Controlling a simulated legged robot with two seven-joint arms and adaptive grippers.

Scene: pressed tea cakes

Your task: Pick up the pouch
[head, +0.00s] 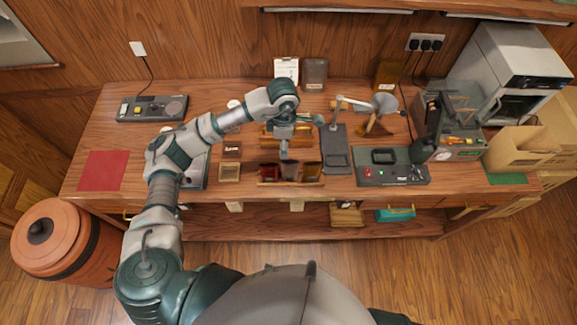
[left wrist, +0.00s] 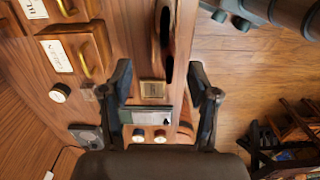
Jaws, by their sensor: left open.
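Several pouches stand in a wooden rack at the front middle of the bench in the head view: a dark red one (head: 268,171), a brown-grey one (head: 290,170) and an amber one (head: 312,170). I cannot tell which is the task's pouch. My left gripper (head: 284,150) hangs just above and behind the rack, pointing down. In the left wrist view my left gripper (left wrist: 160,72) has its fingers spread with nothing held between them. A dark, reddish, narrow thing (left wrist: 167,42), perhaps a pouch edge, lies beyond the fingertips. My right gripper is not in view.
A small square wooden box (head: 229,172) is left of the rack. A dark upright-armed stand (head: 336,150) and a black device (head: 393,174) are right of it. A lamp (head: 382,104) stands behind. A red mat (head: 103,170) lies on clear bench at the left.

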